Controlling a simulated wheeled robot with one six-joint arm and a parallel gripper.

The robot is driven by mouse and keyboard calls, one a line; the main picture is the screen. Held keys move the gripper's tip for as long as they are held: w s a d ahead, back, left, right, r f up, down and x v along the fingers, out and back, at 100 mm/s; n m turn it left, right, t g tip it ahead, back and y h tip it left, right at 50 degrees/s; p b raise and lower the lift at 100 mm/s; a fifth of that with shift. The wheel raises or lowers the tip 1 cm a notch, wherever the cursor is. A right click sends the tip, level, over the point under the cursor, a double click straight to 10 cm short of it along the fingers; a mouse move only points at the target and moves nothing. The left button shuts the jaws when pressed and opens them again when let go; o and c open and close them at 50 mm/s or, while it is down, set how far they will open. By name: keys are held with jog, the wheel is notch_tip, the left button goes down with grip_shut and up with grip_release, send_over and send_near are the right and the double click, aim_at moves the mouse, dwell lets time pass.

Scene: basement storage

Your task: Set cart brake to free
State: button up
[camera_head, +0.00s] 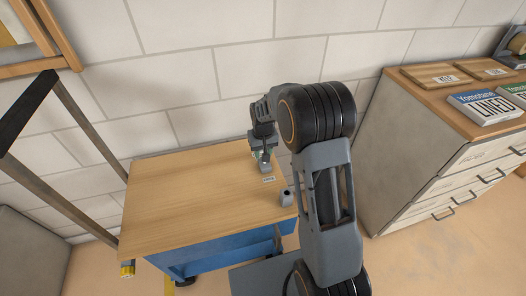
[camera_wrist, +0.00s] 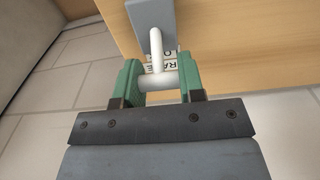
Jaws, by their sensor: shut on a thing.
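The cart (camera_head: 190,200) has a wooden top and a blue body, and stands against the block wall. My gripper (camera_head: 262,153) is over the far right part of its top. In the wrist view, my gripper (camera_wrist: 158,82) has its green fingers shut on the white crossbar of the brake lever (camera_wrist: 156,48). The lever's stem runs to a grey mount (camera_wrist: 152,14). A white label (camera_wrist: 172,60) with dark letters lies behind the lever and is partly hidden, so its full text cannot be read. In the head view my gripper hides the lever.
A drawer cabinet (camera_head: 425,150) with books and boards on top stands at right. A dark-topped frame (camera_head: 75,100) stands at left. Most of the cart top is bare.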

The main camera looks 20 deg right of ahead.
aim_at(266, 167)
jog(key=s+t+b, duration=0.1)
jog(key=t+b, duration=0.1)
jog(key=b, duration=0.1)
jog(key=s+t+b, duration=0.1)
jog(key=t+b, duration=0.1)
jog(key=b, duration=0.1)
jog(key=s+t+b, duration=0.1)
jog(key=t+b, duration=0.1)
jog(key=b, duration=0.1)
jog(key=s+t+b, duration=0.1)
jog(key=t+b, duration=0.2)
jog(key=b, duration=0.3)
jog(key=shift+s, duration=0.15)
jog(key=shift+s+t+b, duration=0.15)
jog(key=shift+t+b, duration=0.35)
jog(key=shift+b, duration=0.25)
jog(key=shift+r, duration=0.1)
jog(key=o, duration=0.9)
jog(key=shift+o, duration=0.2)
jog(key=shift+s+r, duration=0.1)
